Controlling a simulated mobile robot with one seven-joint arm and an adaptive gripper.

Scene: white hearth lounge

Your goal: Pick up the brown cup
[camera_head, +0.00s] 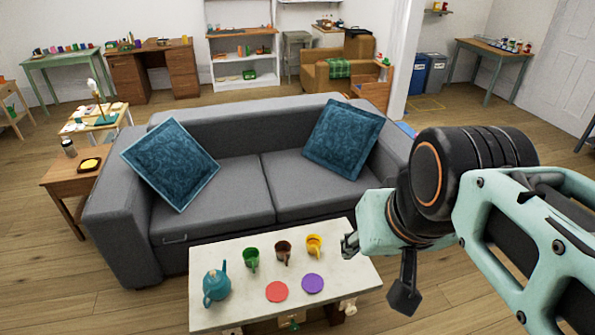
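The brown cup (283,252) stands upright on the white coffee table (240,311), between a green cup (251,258) on its left and a yellow cup (314,245) on its right. My gripper (348,243) is at the table's right side, to the right of the yellow cup in the picture. It is apart from the brown cup. Its fingers are small and partly hidden by my arm, so I cannot tell whether they are open or shut. I see nothing held in it.
A teal teapot (216,286) stands at the table's left end. A red disc (277,292) and a purple disc (312,283) lie in front of the cups. A grey sofa (215,202) with two blue cushions stands right behind the table.

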